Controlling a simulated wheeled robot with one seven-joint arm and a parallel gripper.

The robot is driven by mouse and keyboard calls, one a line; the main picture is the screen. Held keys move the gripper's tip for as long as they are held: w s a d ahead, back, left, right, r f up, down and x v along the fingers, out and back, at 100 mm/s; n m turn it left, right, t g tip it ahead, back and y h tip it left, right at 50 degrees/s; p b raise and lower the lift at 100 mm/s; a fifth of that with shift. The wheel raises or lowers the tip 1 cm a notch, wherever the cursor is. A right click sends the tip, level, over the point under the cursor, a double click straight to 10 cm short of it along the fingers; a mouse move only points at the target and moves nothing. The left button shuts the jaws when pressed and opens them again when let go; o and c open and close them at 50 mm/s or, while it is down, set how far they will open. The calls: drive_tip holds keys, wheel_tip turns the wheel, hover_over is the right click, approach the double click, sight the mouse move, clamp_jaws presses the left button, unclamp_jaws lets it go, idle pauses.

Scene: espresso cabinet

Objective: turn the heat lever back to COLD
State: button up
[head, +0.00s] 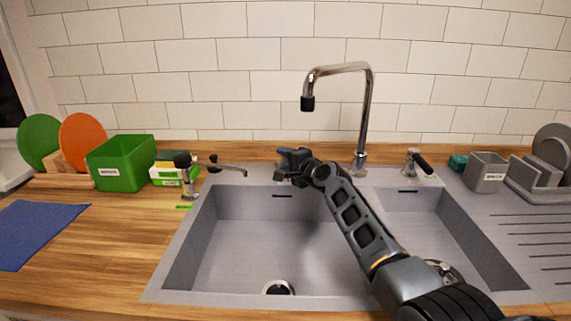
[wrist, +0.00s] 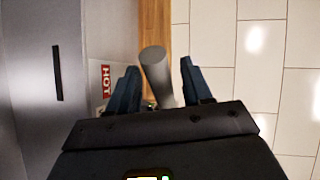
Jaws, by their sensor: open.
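A grey rounded lever handle (wrist: 157,75) stands between the two dark fingers of my gripper (wrist: 158,82) in the wrist view. The fingers are open, one on each side of it, with visible gaps. In the head view my gripper (head: 287,160) is at the back rim of the sink, left of the tall tap, and hides this lever. Another lever, with a black handle (head: 422,162), stands right of the tall tap. I see no COLD label.
The tall chrome tap (head: 366,110) rises right of my gripper. A green bin (head: 120,165) and a blue mat (head: 38,230) are further left. A grey cup (head: 485,173) is at the right. The tiled wall is close behind.

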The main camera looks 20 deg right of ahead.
drive_tip(key=shift+w, duration=0.1)
clamp_jaws()
idle(0.5)
